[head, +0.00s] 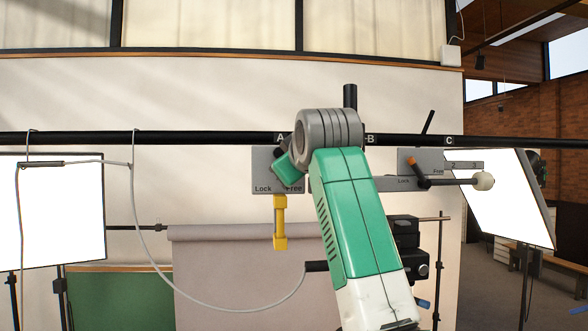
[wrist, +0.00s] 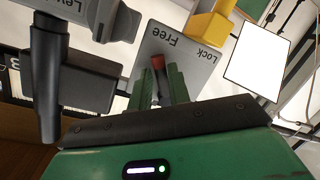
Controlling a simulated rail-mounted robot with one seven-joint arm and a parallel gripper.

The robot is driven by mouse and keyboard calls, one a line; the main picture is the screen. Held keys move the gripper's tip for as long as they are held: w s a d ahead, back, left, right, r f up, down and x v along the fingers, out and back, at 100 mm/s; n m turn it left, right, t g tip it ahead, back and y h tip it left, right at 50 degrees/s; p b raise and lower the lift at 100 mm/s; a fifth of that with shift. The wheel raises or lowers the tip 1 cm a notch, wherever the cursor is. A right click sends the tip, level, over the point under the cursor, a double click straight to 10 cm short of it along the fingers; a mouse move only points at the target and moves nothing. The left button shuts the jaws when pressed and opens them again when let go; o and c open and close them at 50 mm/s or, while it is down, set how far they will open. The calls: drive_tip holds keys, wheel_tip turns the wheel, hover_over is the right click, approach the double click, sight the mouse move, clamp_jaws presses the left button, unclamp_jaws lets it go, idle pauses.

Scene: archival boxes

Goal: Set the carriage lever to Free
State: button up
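The grey carriage plate (head: 261,166) hangs under the black rail near mark A, with Lock printed at its lower left and Free at its lower right. In the wrist view the plate (wrist: 186,70) appears upside down. The carriage lever (wrist: 157,64) has a red part and a dark part, and sits between the two green fingers of my gripper (wrist: 160,82). Whether the fingers press on it is unclear. In the head view my gripper (head: 286,168) is in front of the plate and hides most of the lever, so its exact setting cannot be told.
A yellow block (head: 280,222) hangs below the plate. A second grey plate (head: 424,160) with an orange and dark lever, also marked Free and Lock, is at the right near mark C. The black rail (head: 200,137) crosses the view. A grey cable (head: 139,205) loops at the left.

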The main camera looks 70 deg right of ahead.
drive_tip(key=b+v, duration=0.4)
drive_tip(key=v, duration=0.3)
drive_tip(key=shift+s+a, duration=0.25)
drive_tip(key=shift+a, duration=0.1)
idle(0.4)
